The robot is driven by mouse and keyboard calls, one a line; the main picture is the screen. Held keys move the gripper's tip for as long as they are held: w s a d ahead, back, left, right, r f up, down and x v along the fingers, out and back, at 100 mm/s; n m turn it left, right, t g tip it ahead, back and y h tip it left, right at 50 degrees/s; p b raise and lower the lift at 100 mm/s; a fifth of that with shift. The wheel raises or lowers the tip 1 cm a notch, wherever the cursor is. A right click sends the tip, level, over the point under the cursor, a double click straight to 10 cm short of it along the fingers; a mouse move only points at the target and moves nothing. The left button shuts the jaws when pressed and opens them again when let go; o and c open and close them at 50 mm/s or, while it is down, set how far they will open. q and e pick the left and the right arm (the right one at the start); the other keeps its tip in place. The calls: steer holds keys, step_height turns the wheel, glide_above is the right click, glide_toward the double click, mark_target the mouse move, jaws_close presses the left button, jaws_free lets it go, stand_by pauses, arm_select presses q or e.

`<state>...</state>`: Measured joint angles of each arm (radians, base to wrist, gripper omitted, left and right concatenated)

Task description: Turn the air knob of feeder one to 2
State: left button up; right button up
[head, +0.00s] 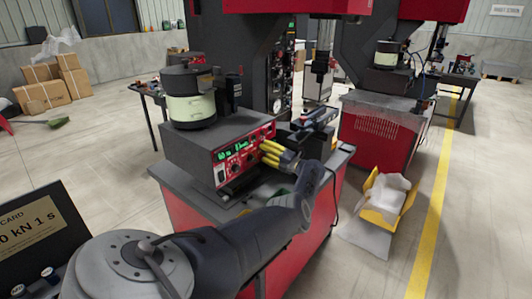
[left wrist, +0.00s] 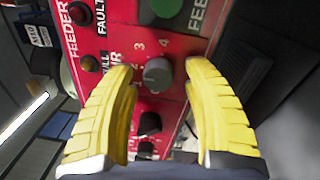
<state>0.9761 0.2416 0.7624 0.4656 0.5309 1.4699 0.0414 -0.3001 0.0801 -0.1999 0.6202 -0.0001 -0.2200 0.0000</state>
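The red control panel (head: 243,151) of the feeder is on the front of the grey unit under the bowl (head: 190,95) in the head view. In the left wrist view the panel shows a grey round knob (left wrist: 157,75) with the numbers 3 and 4 printed above it. The label beside it is partly hidden by a finger. Which number the knob points to is not clear. My left gripper (head: 271,154) has yellow fingers and faces the panel. In the left wrist view its fingers (left wrist: 159,70) are open, one on each side of the knob, with gaps visible. My right gripper is not in view.
In the left wrist view a green button (left wrist: 165,8), a red lamp (left wrist: 80,13), an amber lamp (left wrist: 90,63) and a black knob (left wrist: 150,122) are close to the fingers. A second feeder bowl (head: 388,53) stands further back. A yellow box (head: 379,213) is on the floor.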

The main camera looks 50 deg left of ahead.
arm_select(q)
steer(key=shift+w+d, duration=0.15)
steer(key=v, duration=1.1)
steer(key=shift+d, duration=0.4)
